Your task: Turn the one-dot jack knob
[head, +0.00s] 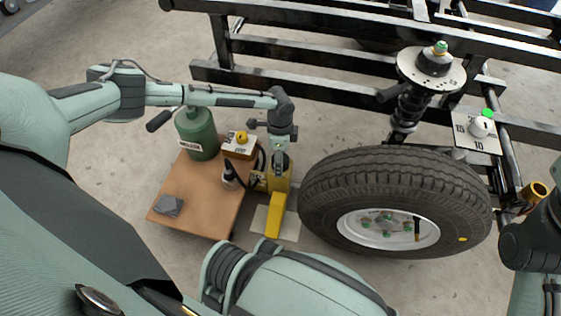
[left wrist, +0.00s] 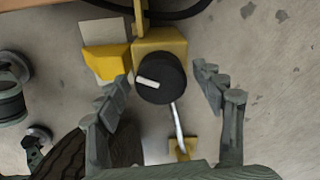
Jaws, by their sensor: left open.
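The black round jack knob (left wrist: 160,80) with a white pointer bar sits on the yellow jack body (left wrist: 158,45). No dot mark can be made out on it. In the left wrist view, my left gripper (left wrist: 163,76) is open, with one finger on each side of the knob and visible gaps to both. In the head view, my left gripper (head: 280,158) is over the yellow jack (head: 274,182), just left of the tyre, and hides the knob. My right arm shows at the right edge, but its gripper is out of view.
A yellow pedal (head: 274,215) lies in front. A black frame (head: 300,78) runs behind.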

